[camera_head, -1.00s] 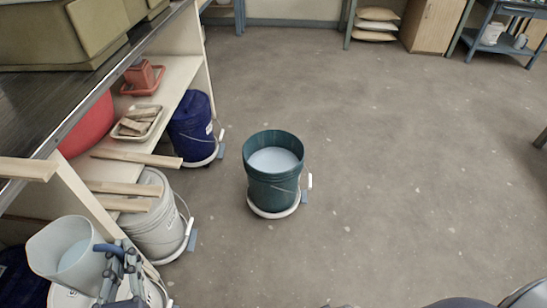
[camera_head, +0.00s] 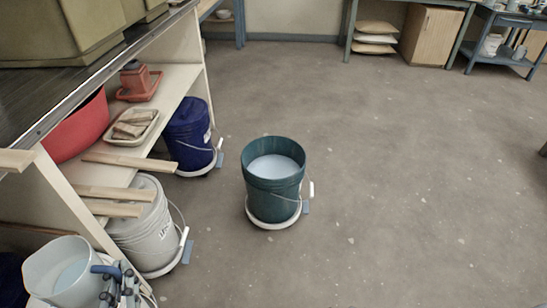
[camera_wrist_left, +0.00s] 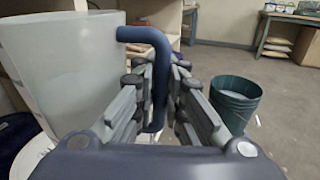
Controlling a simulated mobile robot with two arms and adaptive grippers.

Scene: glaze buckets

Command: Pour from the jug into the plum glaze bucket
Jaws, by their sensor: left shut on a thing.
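The jug (camera_head: 72,277) is translucent white with a dark blue handle and holds pale liquid. It is at the lower left of the head view, roughly upright. My left gripper (camera_head: 122,285) is shut on the jug's handle; in the left wrist view the fingers (camera_wrist_left: 155,105) close around the handle, beside the jug body (camera_wrist_left: 55,75). A teal bucket (camera_head: 272,190), open and holding pale liquid, stands on a white wheeled base on the floor, apart from the jug. A dark blue-violet bucket (camera_head: 188,130) stands by the shelf. No bucket is clearly plum. My right gripper is out of view.
A white bucket (camera_head: 150,235) stands under wooden slats (camera_head: 110,192) sticking out from the shelf unit (camera_head: 185,95) at left. A red bowl (camera_head: 80,130) and a tray (camera_head: 132,128) sit on the shelf. The floor around and right of the teal bucket is clear.

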